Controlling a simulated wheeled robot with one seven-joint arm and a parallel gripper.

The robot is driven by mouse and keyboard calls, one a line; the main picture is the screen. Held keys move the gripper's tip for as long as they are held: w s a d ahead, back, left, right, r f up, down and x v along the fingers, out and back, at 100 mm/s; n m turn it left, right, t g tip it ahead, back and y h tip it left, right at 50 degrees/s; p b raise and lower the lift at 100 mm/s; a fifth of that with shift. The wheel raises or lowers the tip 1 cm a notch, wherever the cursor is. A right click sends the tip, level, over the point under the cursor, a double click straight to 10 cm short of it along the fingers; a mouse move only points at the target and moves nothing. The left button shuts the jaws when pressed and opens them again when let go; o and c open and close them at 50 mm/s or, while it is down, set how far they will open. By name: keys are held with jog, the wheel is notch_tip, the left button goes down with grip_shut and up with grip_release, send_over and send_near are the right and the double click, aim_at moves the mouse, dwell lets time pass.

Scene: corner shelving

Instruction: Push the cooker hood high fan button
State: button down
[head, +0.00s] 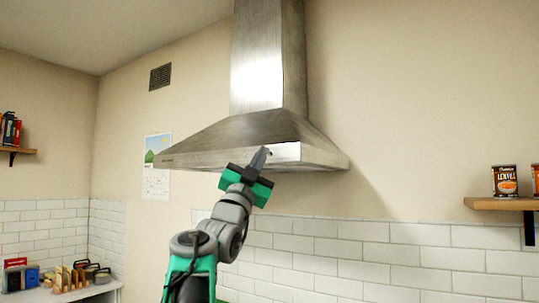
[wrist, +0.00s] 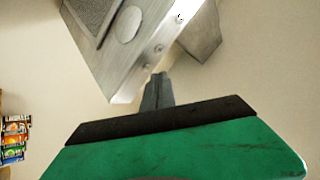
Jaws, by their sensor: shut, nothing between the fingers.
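The steel cooker hood (head: 215,140) hangs on the wall, and its front strip faces me. In the wrist view the hood's front strip (wrist: 133,76) runs diagonally, with small round buttons on it: one (wrist: 180,18) at the top, one (wrist: 158,48) in the middle and one (wrist: 146,66) lower, close to my fingertips. I cannot read any labels, so I cannot tell which is high fan. My gripper (head: 264,153) is shut and empty, its fingers pointing up at the right part of the strip. The fingers also show in the wrist view (wrist: 158,80). I cannot tell whether they touch the hood.
The hood's underside shows a filter (wrist: 92,14) and a round lamp (wrist: 125,24). A wooden shelf (head: 490,204) with cans is at the right, and another shelf (head: 20,151) is at the far left. The wall around the hood is mostly clear.

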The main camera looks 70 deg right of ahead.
jog(key=shift+d, duration=0.15)
dwell(0.5)
jog(key=shift+s+d, duration=0.1)
jog(key=shift+d, duration=0.25)
jog(key=shift+d, duration=0.15)
dwell(0.4)
jog(key=w+a+b, duration=0.1)
jog(key=a+b, duration=0.4)
jog(key=a, duration=0.2)
dwell(0.7)
